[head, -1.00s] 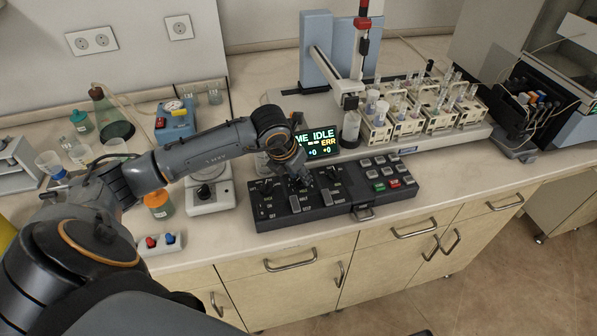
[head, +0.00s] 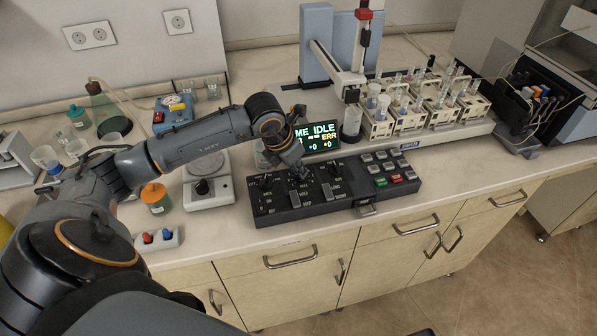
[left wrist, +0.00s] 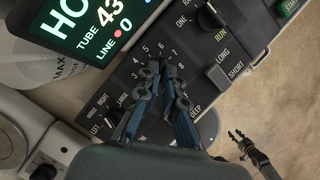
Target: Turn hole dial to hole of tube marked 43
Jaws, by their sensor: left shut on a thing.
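The black control panel (head: 385,199) lies on the bench below the lit display (head: 317,136). In the left wrist view the display (left wrist: 95,25) reads "TUBE 43" and "LINE 0", partly cut off. My left gripper (head: 299,172) is over the panel; its fingertips (left wrist: 162,72) are shut around the dial inside the arc of numbers (left wrist: 160,46), where 3 to 8 show. The fingers hide the dial, and its pointer cannot be read. My right gripper (left wrist: 240,142) shows small at the lower right of the left wrist view, its fingers apart, away from the panel.
Other knobs and switches (left wrist: 212,18) sit beside the dial. Tube racks (head: 405,118) stand behind the panel. A white stirrer (head: 209,192), an orange bottle (head: 155,197) and a box with red and blue knobs (head: 155,238) are to the left. The front bench edge is close.

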